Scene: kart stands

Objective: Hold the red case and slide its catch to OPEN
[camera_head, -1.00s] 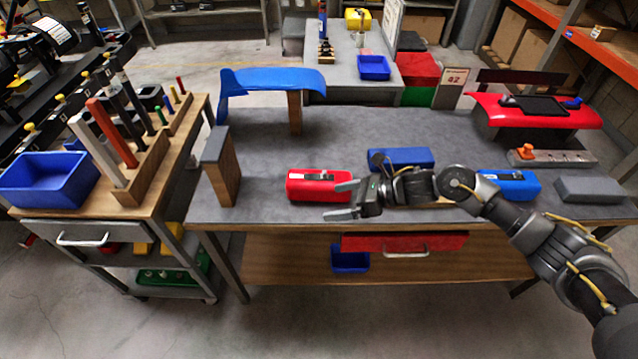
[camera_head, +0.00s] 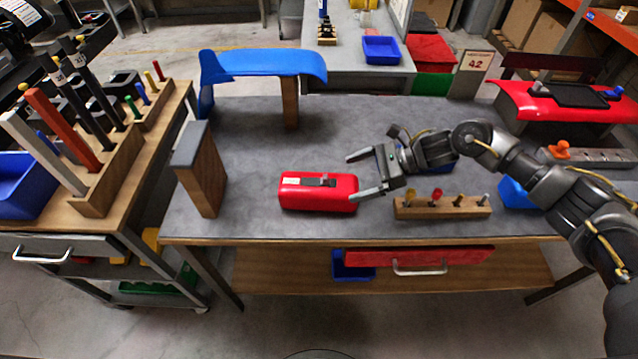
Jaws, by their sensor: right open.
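The red case (camera_head: 318,199) lies on the grey workbench, left of the bench's middle. On its top is a dark catch (camera_head: 318,181) with a pale label (camera_head: 292,181) to its left; the wording is too small to read. My right gripper (camera_head: 357,175) is open and empty. Its fingers point left at the right end of the case, with one fingertip beyond the far side and the other close to the case's right end. I cannot tell whether that fingertip touches it. My left gripper is not in view.
A wooden block with several pegs (camera_head: 442,208) stands right of the case near the front edge. Blue cases (camera_head: 514,194) are partly behind my right arm. An upright wood-and-grey block (camera_head: 201,172) and a blue curved panel (camera_head: 262,65) stand left. The bench's middle back (camera_head: 375,122) is clear.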

